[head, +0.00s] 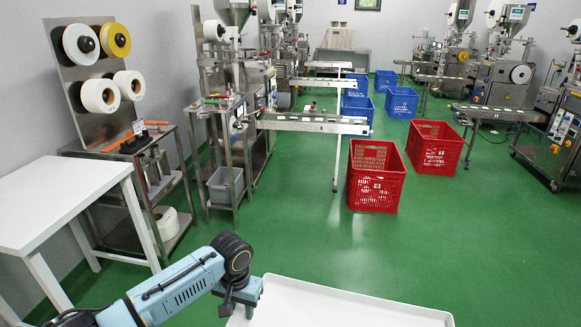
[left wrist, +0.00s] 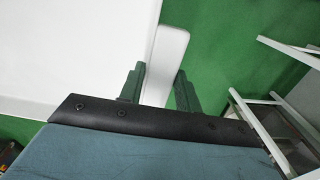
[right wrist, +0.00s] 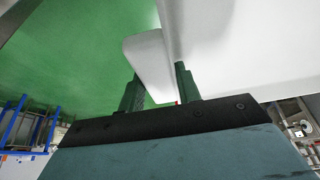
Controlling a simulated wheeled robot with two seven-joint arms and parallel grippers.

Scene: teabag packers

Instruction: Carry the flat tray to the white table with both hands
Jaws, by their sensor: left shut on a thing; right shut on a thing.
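The flat tray (head: 345,308) is white and shows at the bottom of the head view, in front of me. My left gripper (head: 243,297) is at the tray's left end. In the left wrist view, the left gripper (left wrist: 160,88) is shut on the tray's white handle tab (left wrist: 163,62). In the right wrist view, the right gripper (right wrist: 160,90) is shut on the tray's other tab (right wrist: 148,58). The right gripper is out of the head view. The white table (head: 62,200) stands at the left, apart from the tray, and its visible top is bare.
A steel rack (head: 135,180) with paper rolls stands just behind the white table. A packing machine (head: 235,130) with an outfeed arm is beyond it. Red crates (head: 376,178) and blue crates (head: 400,103) stand on the floor. Green floor (head: 290,235) is clear ahead of the tray.

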